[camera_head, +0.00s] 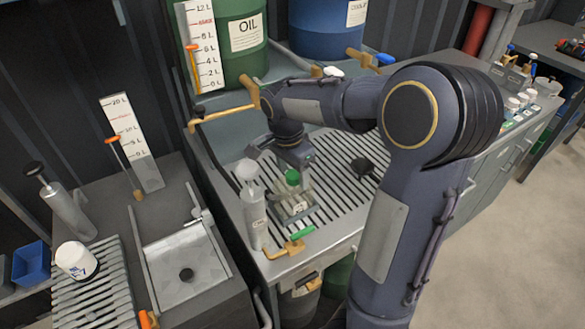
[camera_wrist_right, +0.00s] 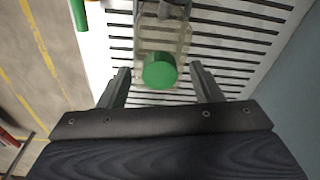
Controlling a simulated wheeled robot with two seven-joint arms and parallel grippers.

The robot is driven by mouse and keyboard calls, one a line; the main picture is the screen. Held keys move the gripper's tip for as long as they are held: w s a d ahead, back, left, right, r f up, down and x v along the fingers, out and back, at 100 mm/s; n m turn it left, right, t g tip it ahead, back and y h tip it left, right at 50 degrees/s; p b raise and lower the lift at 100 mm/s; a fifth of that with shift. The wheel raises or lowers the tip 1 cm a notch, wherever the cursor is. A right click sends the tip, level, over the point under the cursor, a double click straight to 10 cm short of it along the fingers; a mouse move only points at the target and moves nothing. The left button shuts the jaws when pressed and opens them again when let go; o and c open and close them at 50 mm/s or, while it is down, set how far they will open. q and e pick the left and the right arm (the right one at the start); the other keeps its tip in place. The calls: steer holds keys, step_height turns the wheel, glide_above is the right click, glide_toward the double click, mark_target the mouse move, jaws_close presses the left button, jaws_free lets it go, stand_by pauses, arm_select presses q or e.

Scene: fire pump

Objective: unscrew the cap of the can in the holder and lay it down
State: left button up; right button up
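The can (camera_head: 304,186) is a small clear container with a green cap (camera_head: 292,177), standing in a holder (camera_head: 294,208) on the slatted bench top. In the right wrist view the green cap (camera_wrist_right: 160,71) is a round disc, and the clear can body (camera_wrist_right: 165,38) shows beyond it. My right gripper (camera_wrist_right: 160,67) is open, with one finger on each side of the cap and a visible gap to both. In the head view my right arm reaches over the bench and partly covers the can. My left gripper is in neither view.
A white-topped bottle (camera_head: 254,215) stands close left of the can. A green-handled brass tap (camera_head: 294,244) is at the bench's front edge. A black round object (camera_head: 362,166) lies behind on the slats. A green oil drum (camera_head: 240,45) and a blue drum (camera_head: 325,25) stand behind. Some slatted surface (camera_head: 335,195) is bare.

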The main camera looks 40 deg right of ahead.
steer(key=c, duration=0.9)
steer(key=shift+o, duration=0.9)
steer(key=shift+c, duration=1)
steer(key=shift+n, duration=0.6)
steer(key=shift+w+n, duration=0.1)
steer(key=shift+n, duration=0.7)
steer(key=shift+s+n+t, duration=0.2)
steer(key=shift+n+t, duration=0.1)
steer(key=shift+n, duration=0.5)
steer(key=shift+n, duration=0.3)
steer(key=n, duration=0.4)
steer(key=shift+y, duration=0.3)
